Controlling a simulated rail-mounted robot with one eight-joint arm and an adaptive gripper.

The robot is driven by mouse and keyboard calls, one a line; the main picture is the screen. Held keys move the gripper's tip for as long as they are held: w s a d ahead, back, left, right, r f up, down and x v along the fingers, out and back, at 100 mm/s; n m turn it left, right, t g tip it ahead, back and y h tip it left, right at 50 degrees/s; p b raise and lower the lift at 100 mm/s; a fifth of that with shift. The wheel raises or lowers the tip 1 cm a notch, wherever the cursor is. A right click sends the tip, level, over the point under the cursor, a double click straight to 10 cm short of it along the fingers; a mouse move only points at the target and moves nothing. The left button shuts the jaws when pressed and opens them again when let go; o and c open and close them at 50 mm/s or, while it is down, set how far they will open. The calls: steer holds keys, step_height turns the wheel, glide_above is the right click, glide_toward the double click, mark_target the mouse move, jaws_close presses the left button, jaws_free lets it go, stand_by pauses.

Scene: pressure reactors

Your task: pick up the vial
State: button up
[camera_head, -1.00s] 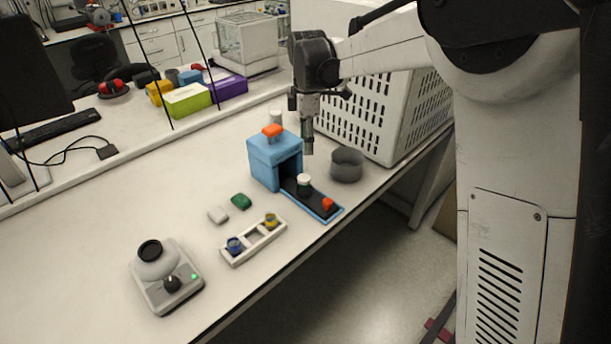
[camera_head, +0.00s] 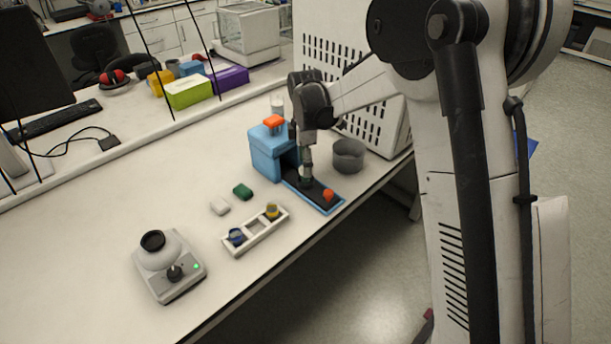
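A small dark vial (camera_head: 305,184) stands on the black tray in front of the blue reactor (camera_head: 268,152); it is now mostly hidden by my gripper. My gripper (camera_head: 306,174) points straight down at it, with the fingertips at the vial's top. The fingers are too small to tell whether they are open or shut on it. A white rack (camera_head: 255,235) at the front holds a blue vial (camera_head: 236,237) at its left end and a yellow-topped vial (camera_head: 272,210) at its right end.
An orange knob (camera_head: 328,195) sits at the tray's front end. A grey round bowl (camera_head: 348,155) stands close to the gripper's right, before a white perforated housing (camera_head: 385,125). A scale-like device (camera_head: 170,268) stands front left.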

steer(key=shift+f, duration=1.6)
jaws_close()
steer(key=shift+r, duration=0.1)
